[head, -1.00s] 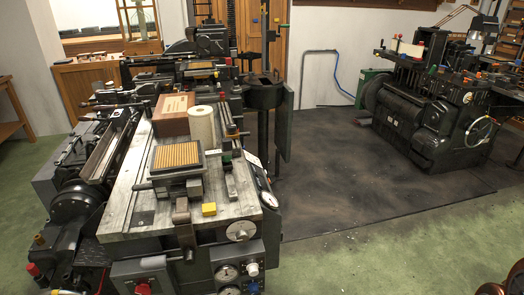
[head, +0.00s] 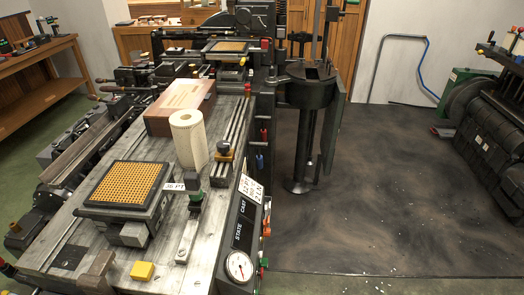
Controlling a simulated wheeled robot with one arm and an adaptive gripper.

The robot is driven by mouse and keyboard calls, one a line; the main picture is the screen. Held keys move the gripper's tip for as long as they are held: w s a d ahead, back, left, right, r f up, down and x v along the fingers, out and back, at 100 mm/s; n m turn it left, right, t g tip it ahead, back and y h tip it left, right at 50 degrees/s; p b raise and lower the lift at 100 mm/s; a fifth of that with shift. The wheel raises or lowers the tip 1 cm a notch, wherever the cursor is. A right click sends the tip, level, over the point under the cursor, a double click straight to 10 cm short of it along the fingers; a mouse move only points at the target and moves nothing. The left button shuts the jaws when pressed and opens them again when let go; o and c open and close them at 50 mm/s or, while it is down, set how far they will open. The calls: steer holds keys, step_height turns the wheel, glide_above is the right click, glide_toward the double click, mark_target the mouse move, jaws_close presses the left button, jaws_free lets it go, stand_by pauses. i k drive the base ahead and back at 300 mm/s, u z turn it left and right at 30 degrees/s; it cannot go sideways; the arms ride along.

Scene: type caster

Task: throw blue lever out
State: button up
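A small blue lever handle (head: 260,161) shows on the right side of the type caster (head: 222,226), below a red handle (head: 263,134). It is small in the picture, and I cannot tell its exact position or whether it is the lever that the task names. My gripper is not in view.
The caster's top bears a wooden box (head: 180,107), a paper roll (head: 189,139), an orange grid plate (head: 129,182) and a yellow block (head: 142,271). A dark round pot (head: 306,92) stands behind. Dark floor (head: 370,200) to the right is clear up to another machine (head: 496,128).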

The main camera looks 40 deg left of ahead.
mark_target(258, 145)
steer(key=u, duration=0.7)
steer(key=i, duration=0.95)
steer(key=u, duration=1.3)
steer(key=i, duration=0.35)
steer(key=u, duration=0.3)
